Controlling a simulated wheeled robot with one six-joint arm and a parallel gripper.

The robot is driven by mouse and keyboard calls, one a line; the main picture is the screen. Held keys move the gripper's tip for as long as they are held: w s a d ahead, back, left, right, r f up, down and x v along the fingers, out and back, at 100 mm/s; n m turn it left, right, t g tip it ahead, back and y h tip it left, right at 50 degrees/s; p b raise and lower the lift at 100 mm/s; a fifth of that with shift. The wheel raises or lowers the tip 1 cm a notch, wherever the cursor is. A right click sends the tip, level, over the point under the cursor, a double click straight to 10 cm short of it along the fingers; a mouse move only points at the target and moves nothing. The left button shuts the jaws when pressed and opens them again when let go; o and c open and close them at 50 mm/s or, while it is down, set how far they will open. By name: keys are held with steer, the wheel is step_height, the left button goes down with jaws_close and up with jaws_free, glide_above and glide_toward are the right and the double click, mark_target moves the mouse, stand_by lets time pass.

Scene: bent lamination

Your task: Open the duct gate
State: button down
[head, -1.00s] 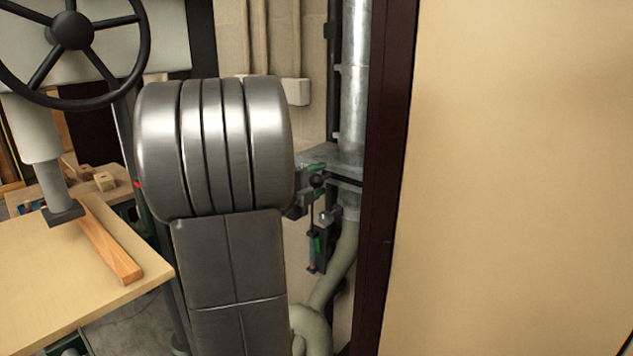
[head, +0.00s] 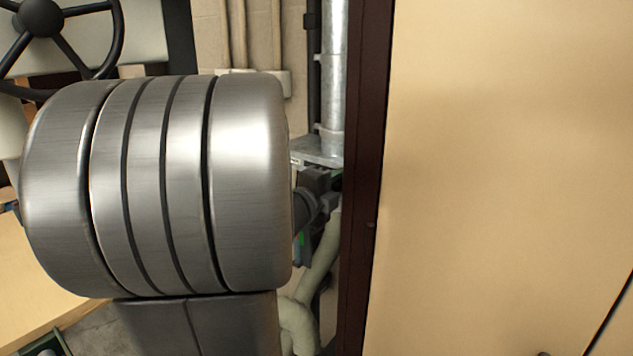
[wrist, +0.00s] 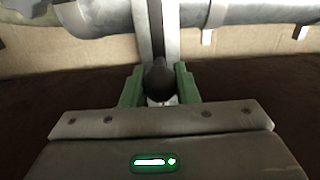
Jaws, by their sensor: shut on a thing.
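The duct gate shows in the head view as a flat grey metal plate (head: 318,150) at the foot of a vertical galvanised duct (head: 334,75). My gripper (head: 322,192) is just below the plate, partly hidden by my large arm link. In the wrist view, the green fingers of my gripper (wrist: 160,88) are on both sides of a dark round knob (wrist: 159,79) and shut on it. A pale metal strip (wrist: 145,32) runs away behind the knob towards the duct (wrist: 240,13). How far the gate is open cannot be told.
A dark door-like frame edge (head: 366,150) and a wide tan panel (head: 500,150) stand close to the right of the duct. A pale curved hose (head: 318,275) hangs below. A black handwheel (head: 42,20) is at the upper left.

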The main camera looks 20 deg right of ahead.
steer(key=shift+s+d, duration=0.25)
steer(key=shift+s, duration=0.1)
steer(key=c, duration=1.1)
jaws_free()
steer(key=shift+a, duration=0.1)
steer(key=v, duration=1.3)
steer(key=shift+s+a, duration=0.2)
steer(key=shift+a, duration=0.05)
steer(key=shift+d, duration=0.1)
steer(key=x, duration=1.3)
steer(key=shift+w+d, duration=0.25)
steer(key=shift+a, duration=0.1)
